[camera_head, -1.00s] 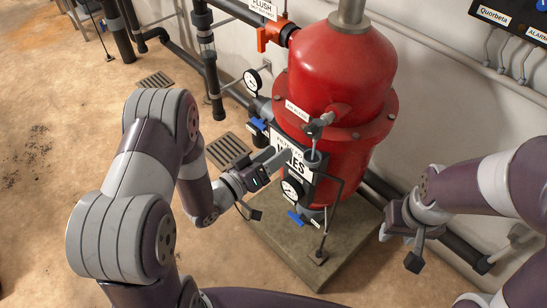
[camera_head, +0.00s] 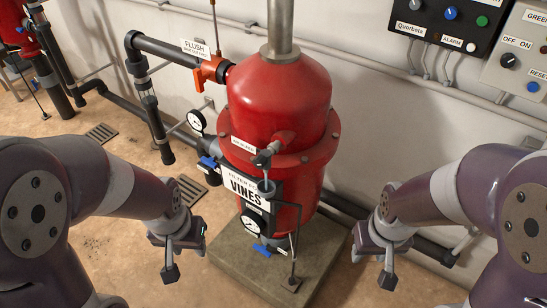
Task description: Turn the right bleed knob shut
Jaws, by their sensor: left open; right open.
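The red filter tank (camera_head: 280,105), with a VINES sign on its front, stands in the middle of the head view. A small grey knob (camera_head: 263,159) sits on a short spout at the tank's front, beside a small white label whose words are too small to read surely; it looks like the bleed knob. My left gripper (camera_head: 187,257) is open and empty, left of the tank and lower in the picture than the knob. My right gripper (camera_head: 372,266) is open and empty, right of the tank. Neither touches the knob.
An orange flush valve (camera_head: 212,69) and grey pipework are left of the tank. Blue handles (camera_head: 208,162) and gauges are at its left and front. A thin bent rod (camera_head: 295,245) stands before it on the concrete plinth (camera_head: 325,270). Control boxes (camera_head: 440,22) hang upper right.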

